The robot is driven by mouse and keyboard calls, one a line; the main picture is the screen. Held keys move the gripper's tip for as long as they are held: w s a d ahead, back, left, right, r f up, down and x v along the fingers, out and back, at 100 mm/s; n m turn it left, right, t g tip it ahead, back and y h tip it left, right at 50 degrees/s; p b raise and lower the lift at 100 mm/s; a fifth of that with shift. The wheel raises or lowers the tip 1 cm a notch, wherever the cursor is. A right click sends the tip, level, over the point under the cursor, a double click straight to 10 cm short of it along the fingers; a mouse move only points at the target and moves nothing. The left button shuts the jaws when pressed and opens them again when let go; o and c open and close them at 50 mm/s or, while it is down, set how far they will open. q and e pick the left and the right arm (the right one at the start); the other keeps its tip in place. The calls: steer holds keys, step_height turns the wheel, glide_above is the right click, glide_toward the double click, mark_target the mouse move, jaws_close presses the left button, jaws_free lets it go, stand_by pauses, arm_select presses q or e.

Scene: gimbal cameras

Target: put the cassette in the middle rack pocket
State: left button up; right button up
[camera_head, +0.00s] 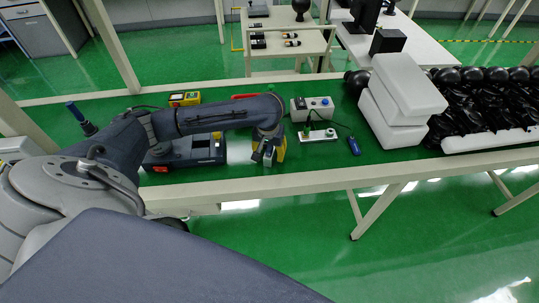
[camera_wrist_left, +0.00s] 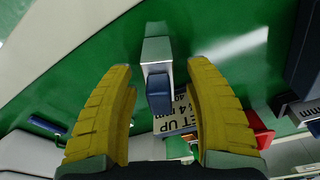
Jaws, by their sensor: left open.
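My left gripper (camera_head: 268,152) is over the near part of the green bench, and its yellow fingers are open in the left wrist view (camera_wrist_left: 160,125). Between and beyond the fingertips in that view is a small silver block with a dark blue end (camera_wrist_left: 158,90). It may be the cassette, but I cannot be sure. No finger visibly touches it, and the gripper hides it in the head view. A dark blue device (camera_head: 204,150) stands left of the gripper. I cannot make out a rack with separate pockets. My right gripper is not in view.
White blocks (camera_head: 405,85) stand further right. A yellow device (camera_head: 185,99) and a red item (camera_head: 245,96) lie behind.

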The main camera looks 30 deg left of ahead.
arm_select(q)
steer(key=shift+f, duration=0.3)
steer(key=shift+c, duration=0.5)
jaws_close()
steer(key=shift+r, duration=0.1)
